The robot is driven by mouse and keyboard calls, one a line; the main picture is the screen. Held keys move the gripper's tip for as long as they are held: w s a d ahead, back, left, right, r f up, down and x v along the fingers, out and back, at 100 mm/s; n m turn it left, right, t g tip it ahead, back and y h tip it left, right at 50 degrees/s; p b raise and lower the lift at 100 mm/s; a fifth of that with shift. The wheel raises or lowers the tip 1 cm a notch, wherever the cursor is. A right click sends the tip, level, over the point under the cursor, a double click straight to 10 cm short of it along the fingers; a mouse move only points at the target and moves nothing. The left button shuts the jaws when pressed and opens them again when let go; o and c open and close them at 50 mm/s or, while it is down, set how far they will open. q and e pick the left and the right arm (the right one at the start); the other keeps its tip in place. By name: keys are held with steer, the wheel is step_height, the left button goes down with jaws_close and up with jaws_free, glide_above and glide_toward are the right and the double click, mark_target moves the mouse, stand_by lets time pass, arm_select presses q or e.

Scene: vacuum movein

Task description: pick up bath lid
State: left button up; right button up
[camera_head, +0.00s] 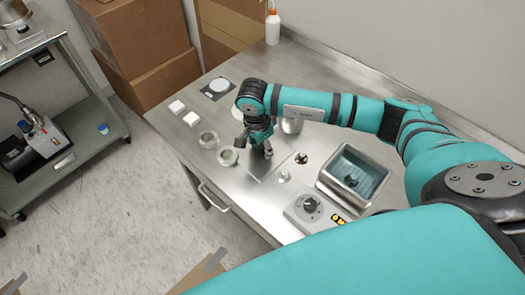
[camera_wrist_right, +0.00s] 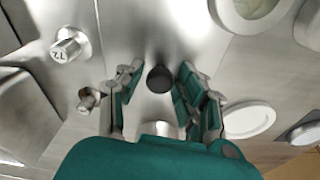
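The bath (camera_head: 338,194) is a square metal basin with teal liquid, open on top, at the right of the steel bench in the head view. The bath lid (camera_head: 262,168) appears to be the flat shiny metal plate lying on the bench to its left, partly hidden by my right gripper. In the right wrist view a round black knob (camera_wrist_right: 160,78) stands on the bright plate. My right gripper (camera_head: 255,147) is above the plate, pointing down. In the wrist view its fingers (camera_wrist_right: 160,92) are apart with the knob between them, with no clear contact. My left gripper is not in view.
A dial unit (camera_head: 310,208) sits in front of the bath. Small metal pieces (camera_head: 301,157) stand between plate and bath. Round dishes (camera_head: 208,139) and white blocks (camera_head: 177,107) lie left of the gripper. A white bottle (camera_head: 272,27) stands at the back.

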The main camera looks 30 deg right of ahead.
jaws_close()
